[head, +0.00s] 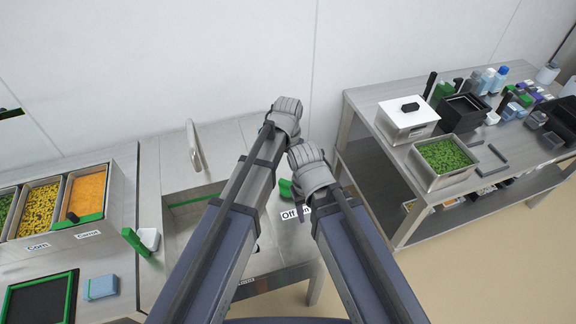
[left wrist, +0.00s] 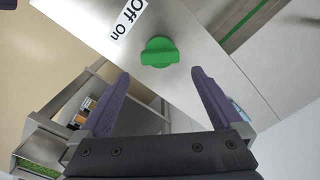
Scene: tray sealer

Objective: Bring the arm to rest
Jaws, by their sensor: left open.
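A green knob (left wrist: 159,52) sits on a steel panel beside an "Off On" label (left wrist: 128,18) in the left wrist view. My left gripper (left wrist: 160,74) is open and empty, its two dark fingers apart with the knob showing just beyond the gap between their tips. They do not appear to touch it. In the head view the knob (head: 285,188) is partly hidden behind my arms, and the label (head: 289,215) shows between them. My arms reach forward over the sealer, and neither gripper's fingers show there. My right gripper is in neither view.
The sealer's steel sink-like recess (head: 180,235) and upright handle (head: 195,147) are left of my arms. Bins of corn (head: 38,207) and carrot (head: 86,192) stand farther left. A steel table (head: 370,97) with containers is at the right, with open floor before it.

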